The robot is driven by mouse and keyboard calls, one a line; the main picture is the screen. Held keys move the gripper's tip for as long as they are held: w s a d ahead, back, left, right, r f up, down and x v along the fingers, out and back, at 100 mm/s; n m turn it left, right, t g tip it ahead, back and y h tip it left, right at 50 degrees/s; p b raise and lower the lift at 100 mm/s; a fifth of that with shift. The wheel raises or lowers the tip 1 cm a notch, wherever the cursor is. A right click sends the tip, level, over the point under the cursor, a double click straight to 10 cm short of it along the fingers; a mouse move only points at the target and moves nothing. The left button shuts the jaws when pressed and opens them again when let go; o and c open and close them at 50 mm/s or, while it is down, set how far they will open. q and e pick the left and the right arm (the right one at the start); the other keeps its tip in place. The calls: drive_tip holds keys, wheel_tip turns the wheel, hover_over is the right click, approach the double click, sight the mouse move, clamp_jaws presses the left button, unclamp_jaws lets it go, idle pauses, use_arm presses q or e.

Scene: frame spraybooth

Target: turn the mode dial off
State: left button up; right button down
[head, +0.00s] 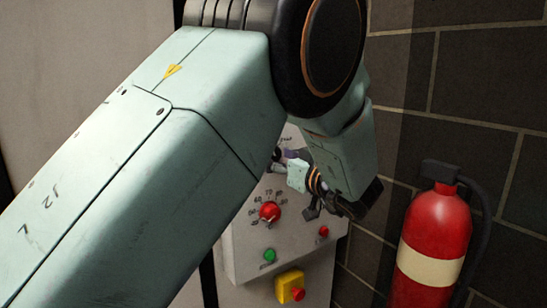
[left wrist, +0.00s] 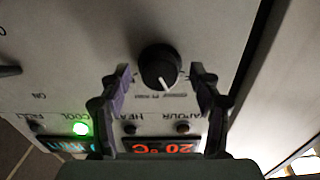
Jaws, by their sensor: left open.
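The black round dial (left wrist: 160,68), which appears to be the mode dial, sits on a pale panel in the left wrist view. Its white pointer line points toward the picture's bottom, slightly right; the small markings below it are hard to read. My left gripper (left wrist: 160,75) is open, with one finger on each side of the dial and visible gaps between. In the head view my left gripper (head: 284,158) is at the upper part of the control box, and my arm hides much of that area. My right gripper is not in view.
A green lamp (left wrist: 81,129) glows by upside-down lettering, near a red display (left wrist: 165,149). A red knob (head: 270,212), green button (head: 269,255) and yellow box (head: 289,287) with a red button sit lower on the control box. A fire extinguisher (head: 433,235) stands right.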

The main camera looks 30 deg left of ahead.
use_arm(q)
drive_tip(key=shift+w+a+f, duration=0.15)
drive_tip(key=shift+w+a, duration=0.1)
drive_tip(key=shift+a, duration=0.2)
drive_tip(key=shift+s+d, duration=0.1)
drive_tip(key=shift+s, duration=0.05)
drive_tip(key=shift+s+d+r, duration=0.25)
drive_tip(key=shift+r, duration=0.05)
drive_tip(key=shift+c, duration=1.3)
drive_tip(key=shift+w+a+f, duration=0.15)
drive_tip(key=shift+w+f, duration=0.05)
drive_tip(key=shift+w, duration=0.1)
drive_tip(key=c, duration=0.9)
